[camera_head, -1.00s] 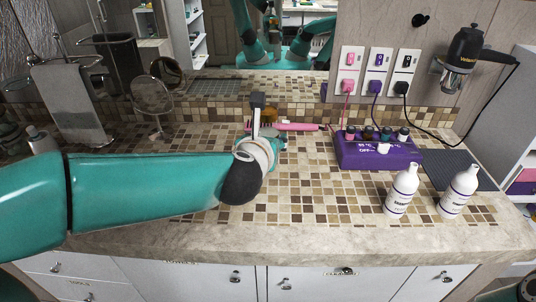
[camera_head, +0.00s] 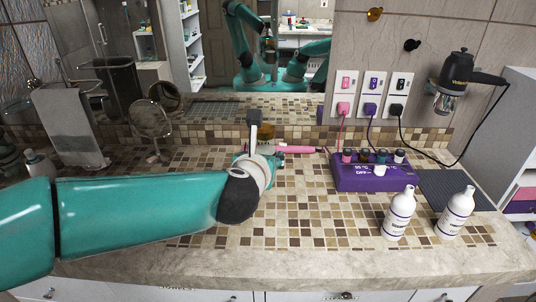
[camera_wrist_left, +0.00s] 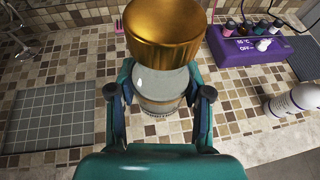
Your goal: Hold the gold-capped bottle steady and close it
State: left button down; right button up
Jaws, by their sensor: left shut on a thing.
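The gold-capped bottle (camera_wrist_left: 160,85) has a clear glass body and stands roughly upright between my left fingers in the left wrist view. Its wide gold cap (camera_wrist_left: 165,32) is over the top of the bottle. I cannot tell how tightly the cap sits. My left gripper (camera_wrist_left: 158,96) is shut on the bottle's body, one finger on each side, below the cap. In the head view my left gripper (camera_head: 260,157) is over the middle of the tiled counter, and my wrist hides most of the bottle. My right gripper is not in view.
A pink-handled tool (camera_head: 292,149) lies just right of my left gripper. A purple box (camera_head: 372,178) with small bottles and two white bottles (camera_head: 398,214) (camera_head: 456,213) stand to the right. A round mirror (camera_head: 150,120) stands to the left. The front middle tiles are clear.

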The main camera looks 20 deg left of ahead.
pick_arm(q)
jog(key=shift+a, duration=0.1)
jog(key=shift+m+h, duration=0.4)
jog(key=shift+h, duration=0.1)
jog(key=a+f, duration=0.2)
jog(key=f, duration=0.3)
jog(key=a+f, duration=0.2)
jog(key=f, duration=0.4)
jog(key=a+f+p, duration=0.1)
jog(key=a+f, duration=0.1)
jog(key=f, duration=0.3)
jog(key=shift+s+a+f, duration=0.1)
jog(key=shift+s+f, duration=0.1)
jog(key=shift+f, duration=0.05)
jog(key=d, duration=0.3)
jog(key=shift+s+d+r+m+h, duration=0.2)
jog(key=shift+r+m+h, duration=0.1)
jog(key=shift+m+h, duration=0.1)
jog(key=shift+r, duration=0.1)
jog(key=shift+w+a, duration=0.1)
